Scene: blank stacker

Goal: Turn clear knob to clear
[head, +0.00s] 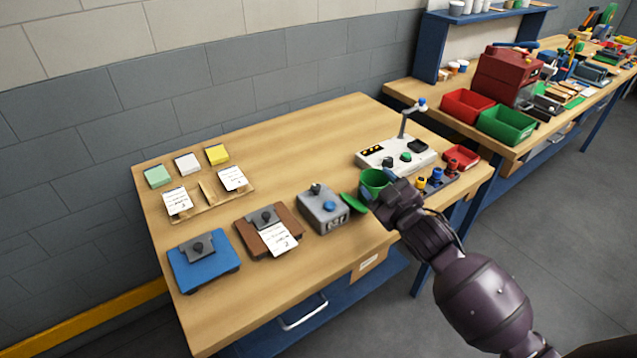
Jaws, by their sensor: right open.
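A white control panel (396,156) stands further back, with a green knob (406,157), a dark knob (388,162) and a bent lamp-like arm. I cannot read which one is the clear knob. My right gripper (384,206) is open, just right of the grey box and in front of a green cup (374,180). Its fingertips are small and hard to make out. My left gripper is out of view.
The table's back is clear.

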